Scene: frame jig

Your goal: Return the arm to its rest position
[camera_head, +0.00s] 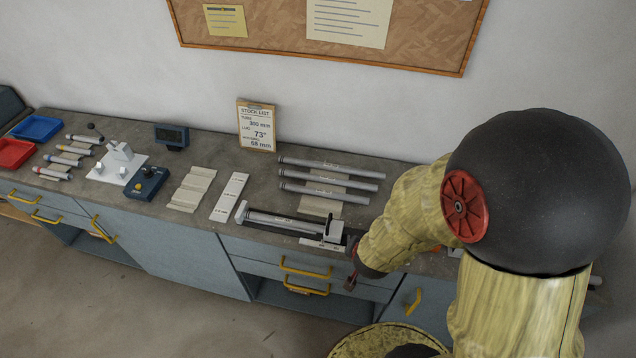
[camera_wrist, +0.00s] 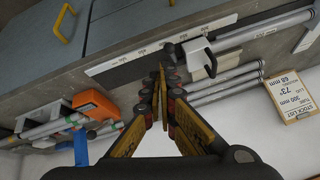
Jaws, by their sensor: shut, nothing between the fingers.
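My arm (camera_head: 410,215) reaches down from the right in the head view, in front of the bench. My gripper (camera_wrist: 163,75) shows in the wrist view with its yellow and black fingers together and nothing between them. In the head view the gripper (camera_head: 351,281) is small and partly hidden, close to the front edge of the bench by the drawers. A jig (camera_head: 333,231) with a grey tube (camera_head: 285,222) lying in it is just left of my wrist. The jig's pale block also shows in the wrist view (camera_wrist: 198,58), apart from the fingertips.
Several loose tubes (camera_head: 330,175) lie on supports behind the jig. A stock list card (camera_head: 257,125) stands at the wall. An orange tool (camera_wrist: 95,104) and more tubes show in the wrist view. Yellow drawer handles (camera_head: 306,267) stick out along the bench front.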

